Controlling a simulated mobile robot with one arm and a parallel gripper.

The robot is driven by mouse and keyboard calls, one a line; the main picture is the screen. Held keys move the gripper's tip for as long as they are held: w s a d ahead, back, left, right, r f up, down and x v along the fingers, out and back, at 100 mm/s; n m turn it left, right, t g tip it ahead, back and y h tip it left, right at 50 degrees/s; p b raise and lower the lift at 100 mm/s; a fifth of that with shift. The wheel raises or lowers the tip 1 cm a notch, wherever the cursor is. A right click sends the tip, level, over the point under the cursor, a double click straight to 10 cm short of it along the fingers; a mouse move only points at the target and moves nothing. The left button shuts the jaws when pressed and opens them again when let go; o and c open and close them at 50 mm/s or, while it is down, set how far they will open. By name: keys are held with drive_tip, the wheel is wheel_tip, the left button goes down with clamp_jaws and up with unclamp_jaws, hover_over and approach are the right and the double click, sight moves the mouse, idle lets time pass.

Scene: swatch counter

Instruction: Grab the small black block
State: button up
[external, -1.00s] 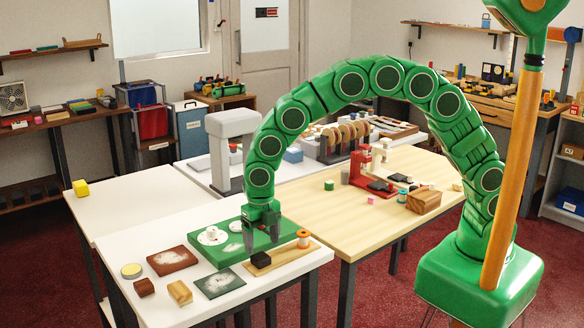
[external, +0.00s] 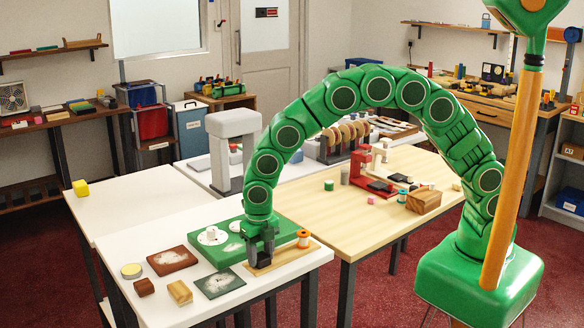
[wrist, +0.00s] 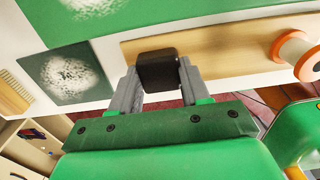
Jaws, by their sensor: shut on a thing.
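The small black block (wrist: 157,70) sits between the two grey fingers of my gripper (wrist: 156,88) in the wrist view, with a finger against each side. In the external view my gripper (external: 259,252) is down at the wooden strip (external: 285,262) near the front of the white table, and the black block (external: 262,258) is mostly hidden by the fingers. The block is at or just over the strip; I cannot tell whether it touches it.
An orange-and-white spool (external: 303,239) stands on the strip's right end. A green board (external: 285,232) with white discs lies behind.

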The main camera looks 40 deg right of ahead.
sight(260, 256)
drive_tip(key=shift+c, duration=0.2)
drive_tip(key=shift+r, duration=0.45)
wheel_tip(260, 256, up, 2)
drive_tip(key=shift+r, duration=0.1)
drive_tip(key=s+d+r, duration=0.8)
drive_tip(key=d+r, duration=0.2)
drive_tip(key=d, duration=0.1)
drive_tip(key=shift+s, duration=0.35)
